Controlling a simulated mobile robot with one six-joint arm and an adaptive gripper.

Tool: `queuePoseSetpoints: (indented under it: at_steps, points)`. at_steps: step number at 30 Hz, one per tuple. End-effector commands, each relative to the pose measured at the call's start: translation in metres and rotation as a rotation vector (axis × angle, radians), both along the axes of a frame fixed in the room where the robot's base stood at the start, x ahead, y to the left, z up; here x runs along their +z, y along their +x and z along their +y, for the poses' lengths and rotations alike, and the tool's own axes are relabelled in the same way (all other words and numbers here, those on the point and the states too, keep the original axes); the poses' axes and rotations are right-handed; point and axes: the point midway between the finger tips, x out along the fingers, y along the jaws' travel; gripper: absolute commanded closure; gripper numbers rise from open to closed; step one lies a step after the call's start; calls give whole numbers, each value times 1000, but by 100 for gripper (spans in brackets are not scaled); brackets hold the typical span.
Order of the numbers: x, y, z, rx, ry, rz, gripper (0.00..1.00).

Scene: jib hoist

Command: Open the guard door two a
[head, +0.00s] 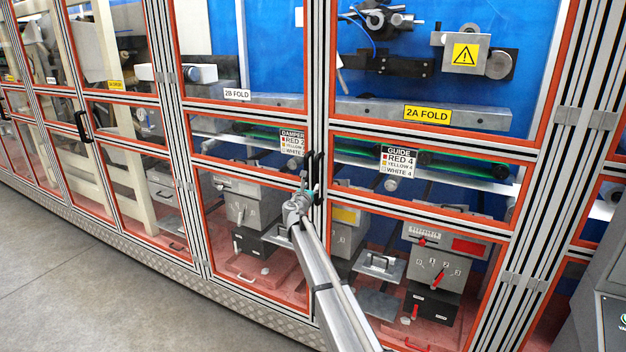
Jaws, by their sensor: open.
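The guard door two A (435,151) is a clear panel in an orange-red and aluminium frame. It carries a yellow "2A FOLD" label (428,114) and looks closed. Its black vertical handle (320,168) is on its left edge, close beside the handle of the 2B door (308,163). My gripper (306,190) is at the lower end of these two handles, with my arm reaching up from the bottom of the view. The jaws are open. They are small here, and I cannot tell whether they touch or surround a handle.
The door marked "2B FOLD" (237,95) is to the left and looks closed. More closed guard doors run off to the left. A grey cabinet (605,285) stands at the lower right edge. Grey floor (90,290) is clear at the lower left.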

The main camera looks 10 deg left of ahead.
Motion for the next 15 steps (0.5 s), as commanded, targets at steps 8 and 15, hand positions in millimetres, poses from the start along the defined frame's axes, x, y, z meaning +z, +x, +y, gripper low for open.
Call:
queuePoseSetpoints:
  at_steps: [8,15]
  points:
    - [0,46,-6,-2,0,0,56]
    - [0,72,-11,-1,0,0,56]
